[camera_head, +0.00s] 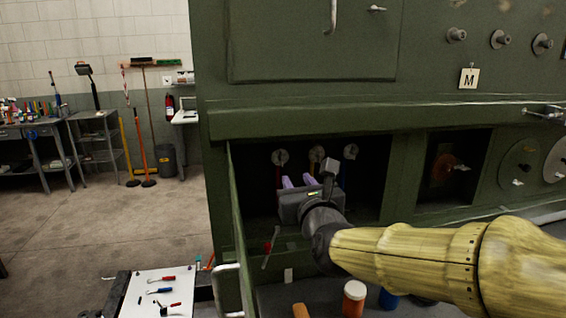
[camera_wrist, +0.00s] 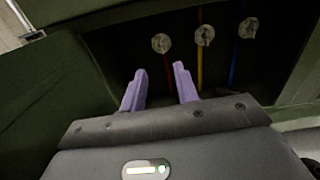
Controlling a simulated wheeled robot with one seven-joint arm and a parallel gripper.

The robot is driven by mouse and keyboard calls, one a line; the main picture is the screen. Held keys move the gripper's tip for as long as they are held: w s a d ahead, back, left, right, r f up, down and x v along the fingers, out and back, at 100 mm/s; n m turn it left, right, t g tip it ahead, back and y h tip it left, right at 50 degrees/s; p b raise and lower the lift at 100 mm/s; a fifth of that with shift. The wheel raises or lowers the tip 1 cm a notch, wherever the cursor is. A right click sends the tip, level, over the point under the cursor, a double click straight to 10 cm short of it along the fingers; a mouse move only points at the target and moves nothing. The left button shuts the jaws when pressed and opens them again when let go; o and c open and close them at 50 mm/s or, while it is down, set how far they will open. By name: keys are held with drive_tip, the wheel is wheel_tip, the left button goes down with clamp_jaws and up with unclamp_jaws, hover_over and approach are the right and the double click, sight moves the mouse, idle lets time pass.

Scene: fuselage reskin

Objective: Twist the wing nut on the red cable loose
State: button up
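In the wrist view, three pale round wing nuts sit in a row at the back of a dark recess. The left wing nut (camera_wrist: 161,43) has the red cable (camera_wrist: 167,68) hanging below it. The same nut (camera_head: 280,157) and red cable (camera_head: 278,177) show in the head view at the recess's left. My gripper (camera_wrist: 160,72) has two purple fingers spread apart with nothing between them. In the head view my gripper (camera_head: 297,181) is inside the recess opening, below the nuts and apart from them. Its fingers point toward the back wall.
A wing nut with a yellow cable (camera_wrist: 204,36) and one with a blue cable (camera_wrist: 248,28) are to the right. The green recess door (camera_head: 239,235) stands open at left. A jar (camera_head: 354,298) stands below my arm. A tool board (camera_head: 155,293) is at lower left.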

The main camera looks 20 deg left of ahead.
sight(282, 156)
drive_tip(key=p+x, duration=0.4)
drive_tip(key=x, duration=1)
drive_tip(key=shift+w+p, duration=0.2)
drive_tip(key=shift+p, duration=0.1)
drive_tip(key=shift+c, duration=0.2)
clamp_jaws()
